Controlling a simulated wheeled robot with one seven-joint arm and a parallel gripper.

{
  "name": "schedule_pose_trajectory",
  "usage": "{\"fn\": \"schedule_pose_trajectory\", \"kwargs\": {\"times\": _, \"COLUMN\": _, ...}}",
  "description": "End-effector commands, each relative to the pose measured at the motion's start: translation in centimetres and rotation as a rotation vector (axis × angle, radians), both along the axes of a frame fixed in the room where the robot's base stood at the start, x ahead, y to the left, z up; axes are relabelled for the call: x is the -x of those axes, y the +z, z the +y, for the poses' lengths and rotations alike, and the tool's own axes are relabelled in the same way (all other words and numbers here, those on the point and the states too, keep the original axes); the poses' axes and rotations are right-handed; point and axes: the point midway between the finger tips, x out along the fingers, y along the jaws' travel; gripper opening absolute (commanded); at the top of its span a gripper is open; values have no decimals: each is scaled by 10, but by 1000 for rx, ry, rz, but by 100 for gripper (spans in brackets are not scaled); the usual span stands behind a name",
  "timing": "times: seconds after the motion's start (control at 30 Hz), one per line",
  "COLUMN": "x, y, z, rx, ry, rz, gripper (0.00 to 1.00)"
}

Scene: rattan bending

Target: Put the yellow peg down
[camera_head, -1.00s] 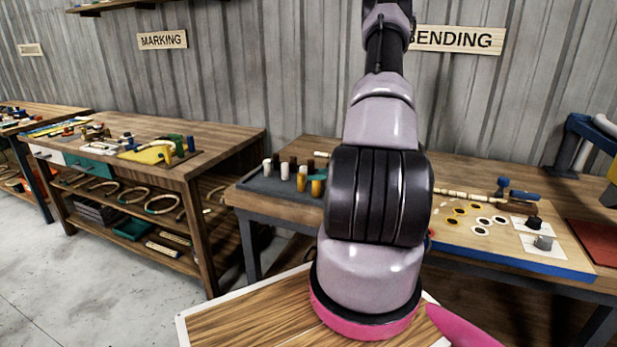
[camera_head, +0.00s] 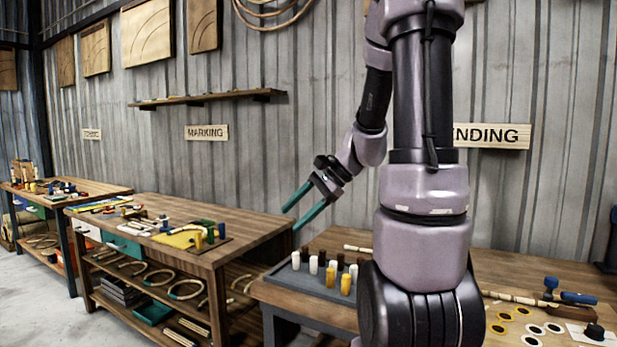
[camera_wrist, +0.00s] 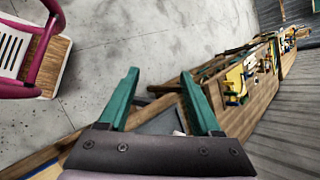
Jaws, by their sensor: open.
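Two yellow pegs stand upright at the near right end of a grey tray (camera_head: 300,283) on the bending bench: one yellow peg (camera_head: 346,284) at the front and another yellow peg (camera_head: 330,277) just behind it. I cannot tell which one the task means. White pegs (camera_head: 313,265) and dark pegs (camera_head: 322,257) stand behind them. My gripper (camera_head: 289,219) is raised above and behind the tray's left end, apart from the pegs. Its teal fingers are spread, and in the wrist view the gap between them (camera_wrist: 159,73) holds nothing. A grey surface shows below them there.
The marking bench (camera_head: 240,226) stands to the left, with a yellow sheet (camera_head: 183,238) and small tools on top. Bending bench (camera_head: 290,298) has yellow and white rings (camera_head: 520,330) and blue-handled tools (camera_head: 578,298) at right. A pink chair-like frame (camera_wrist: 40,50) shows in the wrist view.

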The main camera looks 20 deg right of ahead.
Motion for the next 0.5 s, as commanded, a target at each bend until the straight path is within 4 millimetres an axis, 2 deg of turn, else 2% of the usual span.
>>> {"fn": "schedule_pose_trajectory", "kwargs": {"times": 0.03, "x": 15, "y": 16, "z": 12, "rx": 79, "ry": 74, "rz": -50, "gripper": 65}}
{"fn": "schedule_pose_trajectory", "kwargs": {"times": 0.2, "x": 63, "y": 51, "z": 31, "rx": 358, "ry": 291, "rz": -208, "gripper": 65}}
{"fn": "schedule_pose_trajectory", "kwargs": {"times": 0.4, "x": 108, "y": 87, "z": 34, "rx": 660, "ry": 465, "rz": -423, "gripper": 65}}
{"fn": "schedule_pose_trajectory", "kwargs": {"times": 0.5, "x": 121, "y": 100, "z": 32, "rx": 765, "ry": 510, "rz": -506, "gripper": 65}}
